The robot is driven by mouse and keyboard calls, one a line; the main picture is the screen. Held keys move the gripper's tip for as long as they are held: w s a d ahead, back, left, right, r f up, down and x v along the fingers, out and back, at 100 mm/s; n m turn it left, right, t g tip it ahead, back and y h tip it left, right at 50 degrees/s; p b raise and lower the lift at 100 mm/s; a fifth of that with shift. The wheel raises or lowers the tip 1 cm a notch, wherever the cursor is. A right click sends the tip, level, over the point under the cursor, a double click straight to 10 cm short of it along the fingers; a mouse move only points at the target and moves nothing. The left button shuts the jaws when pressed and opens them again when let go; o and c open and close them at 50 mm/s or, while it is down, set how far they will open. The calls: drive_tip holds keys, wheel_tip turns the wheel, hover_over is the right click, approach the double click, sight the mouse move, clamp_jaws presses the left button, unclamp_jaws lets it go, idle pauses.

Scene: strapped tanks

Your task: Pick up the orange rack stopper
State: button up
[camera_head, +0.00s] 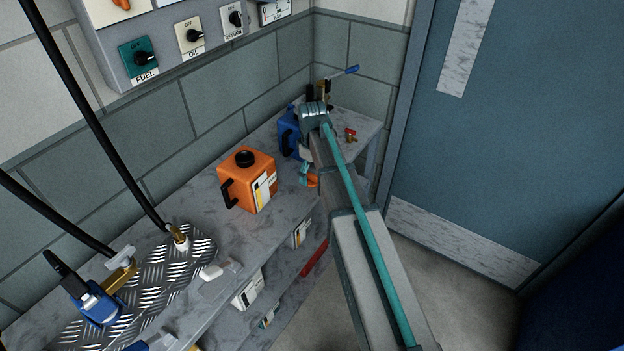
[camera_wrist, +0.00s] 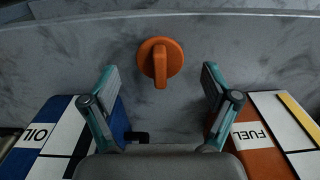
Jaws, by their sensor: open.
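The orange rack stopper (camera_wrist: 160,62), a round cap with a raised grip ridge, sits on the grey marbled surface in the wrist view. My gripper (camera_wrist: 158,78) is open, with one teal finger on each side of the stopper and clear gaps to both. Nothing is between the fingers' pads. In the head view a small orange piece (camera_head: 313,181), which looks like the stopper, shows beside a teal finger of my gripper (camera_head: 305,174). My arm hides most of this area there.
An orange FUEL tank (camera_head: 248,186) stands left of my gripper on the shelf. It also flanks the fingers in the wrist view (camera_wrist: 262,150), opposite a blue OIL tank (camera_wrist: 45,135). A small red-and-brass fitting (camera_head: 351,135) lies on the top at the far right.

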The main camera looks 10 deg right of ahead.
sight(312, 174)
drive_tip(key=shift+f, duration=1.65)
drive_tip(key=c, duration=1.4)
drive_tip(key=shift+o, duration=0.2)
drive_tip(key=shift+r, duration=0.1)
